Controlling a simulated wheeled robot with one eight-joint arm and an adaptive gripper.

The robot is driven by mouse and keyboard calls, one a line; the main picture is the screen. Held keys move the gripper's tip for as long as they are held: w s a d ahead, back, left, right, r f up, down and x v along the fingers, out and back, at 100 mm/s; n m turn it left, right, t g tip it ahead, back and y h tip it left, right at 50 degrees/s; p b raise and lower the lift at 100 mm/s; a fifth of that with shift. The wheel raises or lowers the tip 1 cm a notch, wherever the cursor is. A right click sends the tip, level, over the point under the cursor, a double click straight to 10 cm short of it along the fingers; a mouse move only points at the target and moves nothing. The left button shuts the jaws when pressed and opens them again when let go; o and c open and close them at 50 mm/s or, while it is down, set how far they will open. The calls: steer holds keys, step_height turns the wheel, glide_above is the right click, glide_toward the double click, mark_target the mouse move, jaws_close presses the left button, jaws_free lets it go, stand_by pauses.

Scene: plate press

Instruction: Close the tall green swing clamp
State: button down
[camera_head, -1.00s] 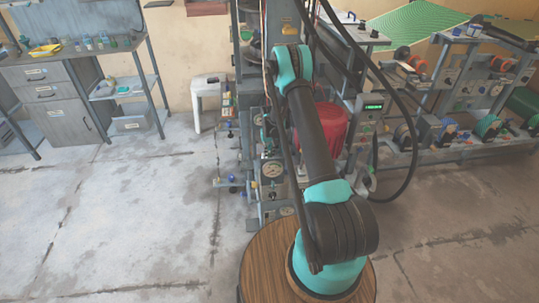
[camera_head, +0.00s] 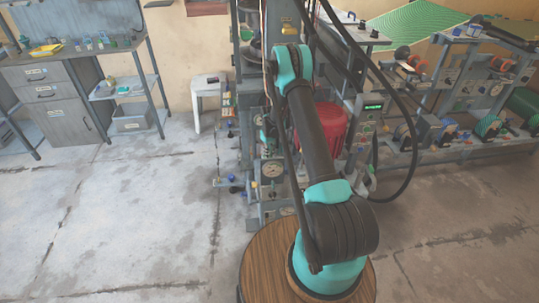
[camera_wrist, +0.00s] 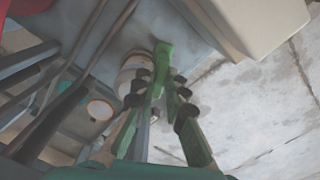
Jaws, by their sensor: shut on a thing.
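A green clamp part (camera_wrist: 163,58), which I take to be the tall green swing clamp, stands near the middle of the wrist view. My gripper (camera_wrist: 160,88) has its fingers on either side of its lower part and is shut on it. Its lower end is partly hidden by the fingers. In the head view my own arm covers much of the press (camera_head: 247,100), and I cannot make out the clamp or the gripper clearly there.
A red drum (camera_head: 332,128) stands behind my arm. A round gauge (camera_head: 272,168) sits low on the press. A black hose (camera_head: 408,150) loops at the right. A shelf rack (camera_head: 455,95) stands at right, a workbench (camera_head: 60,105) at left. Floor at left is clear.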

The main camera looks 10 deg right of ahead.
steer(key=n, duration=1.1)
steer(key=shift+n, duration=0.4)
stand_by(0.3)
steer(key=c, duration=1.6)
jaws_free()
steer(key=shift+o, duration=0.2)
steer(key=shift+r, duration=0.15)
step_height(320, 180, up, 12)
